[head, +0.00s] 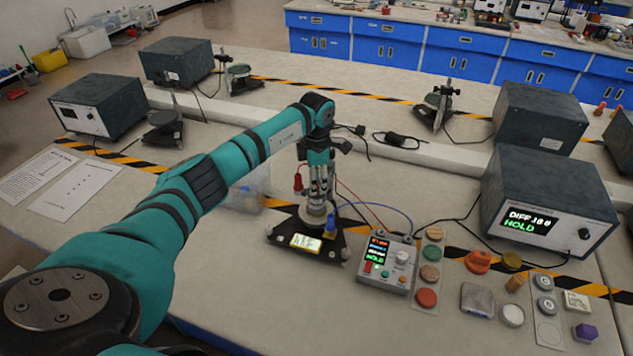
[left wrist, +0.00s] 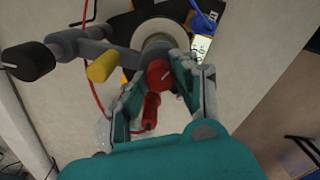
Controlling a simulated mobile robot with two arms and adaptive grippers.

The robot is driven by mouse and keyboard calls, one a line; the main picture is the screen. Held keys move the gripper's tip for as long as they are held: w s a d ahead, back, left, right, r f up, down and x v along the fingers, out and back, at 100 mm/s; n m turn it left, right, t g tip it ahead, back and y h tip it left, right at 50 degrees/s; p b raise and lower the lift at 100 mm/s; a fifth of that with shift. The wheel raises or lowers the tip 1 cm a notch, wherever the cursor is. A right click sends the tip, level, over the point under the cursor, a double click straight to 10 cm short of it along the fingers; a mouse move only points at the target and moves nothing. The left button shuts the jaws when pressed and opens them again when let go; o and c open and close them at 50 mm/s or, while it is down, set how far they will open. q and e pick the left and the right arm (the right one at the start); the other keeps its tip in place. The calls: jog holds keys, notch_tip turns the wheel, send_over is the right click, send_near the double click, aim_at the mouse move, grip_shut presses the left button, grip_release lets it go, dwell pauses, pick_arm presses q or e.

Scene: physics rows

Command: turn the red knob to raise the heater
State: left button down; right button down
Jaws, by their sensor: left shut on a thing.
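The red knob (left wrist: 160,74) shows in the left wrist view on a grey stand with side arms, above a pale round part (left wrist: 160,32). My left gripper (left wrist: 166,88) is shut on the red knob, one finger on each side. In the head view my left gripper (head: 318,185) points down over the stand, whose black base (head: 281,235) carries a small lit display (head: 306,242). The gripper hides the knob in the head view. I cannot tell which part is the heater. My right gripper is not in view.
A control box (head: 388,262) with a lit screen stands right of the stand, joined by red and blue wires. A large dark instrument (head: 545,205) reads HOLD. Several small discs and blocks lie at the front right. Paper sheets (head: 75,190) lie on the left bench.

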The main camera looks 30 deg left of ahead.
pick_arm(q)
jog(key=n, duration=0.3)
jog(key=shift+b, duration=0.4)
jog(key=n, duration=0.3)
jog(key=shift+n, duration=0.3)
jog(key=n, duration=1.1)
jog(key=shift+r+n, duration=0.1)
jog(key=shift+n, duration=0.3)
jog(key=shift+n+p, duration=0.5)
jog(key=shift+n, duration=1.7)
jog(key=c, duration=1)
grip_release()
